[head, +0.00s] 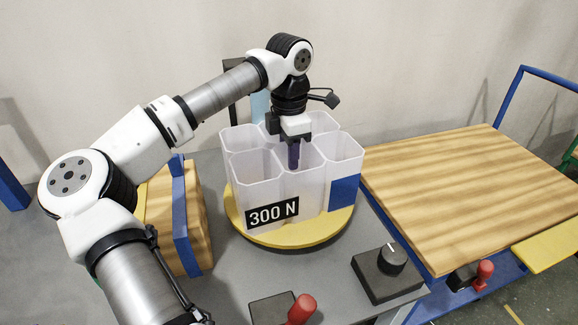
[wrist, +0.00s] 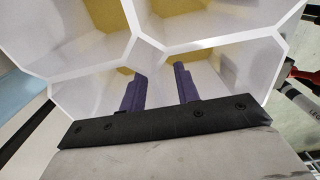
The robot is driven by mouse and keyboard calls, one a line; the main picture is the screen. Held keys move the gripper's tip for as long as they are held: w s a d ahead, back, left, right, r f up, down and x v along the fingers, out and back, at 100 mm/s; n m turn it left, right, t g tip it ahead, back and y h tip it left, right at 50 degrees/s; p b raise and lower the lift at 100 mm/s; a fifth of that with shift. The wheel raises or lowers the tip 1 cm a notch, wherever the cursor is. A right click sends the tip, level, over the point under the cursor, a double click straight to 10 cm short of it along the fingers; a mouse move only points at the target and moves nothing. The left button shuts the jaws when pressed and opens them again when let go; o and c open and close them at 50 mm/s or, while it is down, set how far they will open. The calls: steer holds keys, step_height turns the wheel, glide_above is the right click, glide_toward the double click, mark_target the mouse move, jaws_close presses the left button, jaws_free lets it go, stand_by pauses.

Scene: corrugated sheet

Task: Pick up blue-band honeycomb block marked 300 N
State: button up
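The white honeycomb block (head: 263,192) stands upright on a round yellow disc (head: 300,236). A black label on its front reads 300 N, and a blue patch (head: 344,191) covers its right face. My gripper (head: 293,164) points down over the block, its dark purple fingers at the open cells near the middle. In the wrist view the cell walls of the block (wrist: 222,42) spread across the top. My gripper (wrist: 160,72) shows two fingers apart there, with nothing seen clamped. I cannot tell whether a cell wall lies between them.
Left of the block stands a wooden piece with a blue strap (head: 181,215). A black knob box (head: 386,270) and a red-handled switch (head: 300,309) sit at the front. A wooden-topped cart (head: 470,200) is at the right. A light blue cylinder (head: 260,104) stands behind.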

jaws_close()
steer(key=shift+r, duration=0.1)
stand_by(1.2)
